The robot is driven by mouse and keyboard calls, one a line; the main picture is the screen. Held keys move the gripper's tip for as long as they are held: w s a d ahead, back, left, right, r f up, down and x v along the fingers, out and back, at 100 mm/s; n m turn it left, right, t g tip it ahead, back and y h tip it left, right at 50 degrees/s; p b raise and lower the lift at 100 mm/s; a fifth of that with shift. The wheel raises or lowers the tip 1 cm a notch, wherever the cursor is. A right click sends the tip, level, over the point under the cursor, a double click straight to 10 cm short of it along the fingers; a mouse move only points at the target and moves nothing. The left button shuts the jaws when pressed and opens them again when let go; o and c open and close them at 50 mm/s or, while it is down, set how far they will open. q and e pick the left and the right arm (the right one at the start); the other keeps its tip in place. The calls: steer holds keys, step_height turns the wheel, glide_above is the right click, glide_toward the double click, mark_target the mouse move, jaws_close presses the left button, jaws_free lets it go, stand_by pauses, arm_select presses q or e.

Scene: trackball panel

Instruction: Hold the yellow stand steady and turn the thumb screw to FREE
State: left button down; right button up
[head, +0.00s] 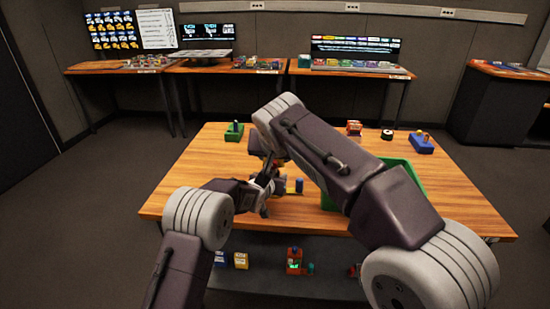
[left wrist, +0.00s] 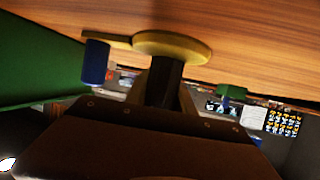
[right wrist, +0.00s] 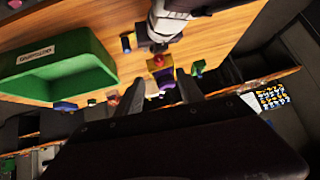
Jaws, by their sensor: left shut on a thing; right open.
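The yellow stand's round base (left wrist: 185,46) stands on the wooden table in the left wrist view. A yellow arm runs from it to a blue peg (left wrist: 95,62); the peg also shows in the head view (head: 299,186). My left gripper (left wrist: 163,85) is shut on the stand's upright just above the base. In the right wrist view, a yellow and purple piece with a red ball (right wrist: 158,60) shows beyond my right gripper (right wrist: 159,94), which is open with nothing clearly between its fingers. I cannot make out the thumb screw or a FREE mark.
A green bin (right wrist: 85,68) stands beside the stand, partly behind my right arm in the head view. A green block (head: 234,132), a red item (head: 354,128), a black round item (head: 387,134) and a blue block (head: 421,145) lie toward the table's far side. The table's left part is clear.

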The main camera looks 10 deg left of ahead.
steer(key=s+a+f+n+g+y, duration=0.1)
steer(key=s+a+f+n+y, duration=0.15)
steer(key=a, duration=0.35)
steer(key=m+t+y, duration=0.1)
steer(key=m+y, duration=0.1)
steer(key=m, duration=0.4)
glide_toward(273, 166)
steer(key=shift+n, duration=0.25)
steer(key=x, duration=0.8)
steer(key=shift+d, duration=0.1)
steer(key=shift+s, duration=0.1)
jaws_close()
